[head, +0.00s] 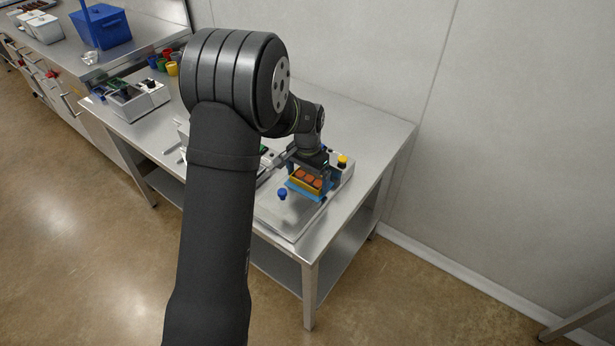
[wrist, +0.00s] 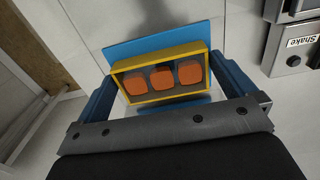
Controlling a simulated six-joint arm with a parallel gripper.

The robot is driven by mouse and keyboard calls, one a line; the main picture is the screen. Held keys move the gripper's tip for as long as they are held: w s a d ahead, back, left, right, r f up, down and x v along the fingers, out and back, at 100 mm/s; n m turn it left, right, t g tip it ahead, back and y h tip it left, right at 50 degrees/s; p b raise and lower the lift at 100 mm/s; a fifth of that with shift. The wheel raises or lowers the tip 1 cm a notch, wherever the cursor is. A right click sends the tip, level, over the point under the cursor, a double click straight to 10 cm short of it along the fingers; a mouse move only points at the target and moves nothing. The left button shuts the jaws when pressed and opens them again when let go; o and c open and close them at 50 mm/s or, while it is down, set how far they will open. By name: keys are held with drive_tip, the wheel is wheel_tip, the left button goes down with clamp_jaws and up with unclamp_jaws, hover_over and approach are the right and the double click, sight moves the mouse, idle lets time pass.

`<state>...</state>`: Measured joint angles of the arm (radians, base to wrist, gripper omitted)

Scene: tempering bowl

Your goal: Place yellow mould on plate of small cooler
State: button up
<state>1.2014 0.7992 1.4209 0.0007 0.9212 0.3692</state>
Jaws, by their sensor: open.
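The yellow mould (wrist: 160,77) is a shallow rectangular tray holding orange-brown pieces. In the wrist view it lies over a flat blue plate (wrist: 150,40), which sticks out past its far edge. In the head view the mould (head: 310,179) is at the right end of the steel table, with a blue edge below it. My gripper (wrist: 163,72) is open, with one blue finger on each side of the mould. I cannot tell whether the fingers touch it. My wrist partly covers this spot in the head view, where my gripper (head: 311,177) points down.
A pale machine with a yellow knob (head: 342,160) stands right behind the mould. A blue knob (head: 282,194) is in front. Coloured cups (head: 172,68) and a blue bin (head: 100,27) stand farther left.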

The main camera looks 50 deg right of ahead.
sight(307, 179)
wheel_tip(307, 179, up, 12)
idle(0.4)
wheel_tip(307, 179, down, 12)
drive_tip(key=shift+f, duration=0.1)
drive_tip(key=shift+d+r, duration=0.1)
drive_tip(key=shift+r, duration=1.8)
